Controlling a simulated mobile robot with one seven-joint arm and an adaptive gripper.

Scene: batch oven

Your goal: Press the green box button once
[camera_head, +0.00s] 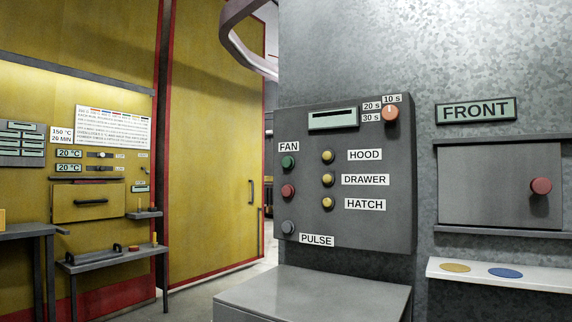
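A grey control box (390,180) is mounted on the grey metal wall in the middle of the view. Its round green button (288,162) sits at the upper left of the box front, just under the FAN label (288,147). A red button (288,191) is below it and a grey button (289,227) is lower still, beside the PULSE label (317,240). I cannot tell whether the green button is pressed in. My gripper is not in view, and nothing covers the green button.
Yellow buttons (328,179) and an orange knob (391,113) share the box. A grey ledge (310,296) juts out below it. At right are a FRONT panel with a red knob (541,186) and a white shelf (540,281). Yellow oven walls (212,130) stand at left.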

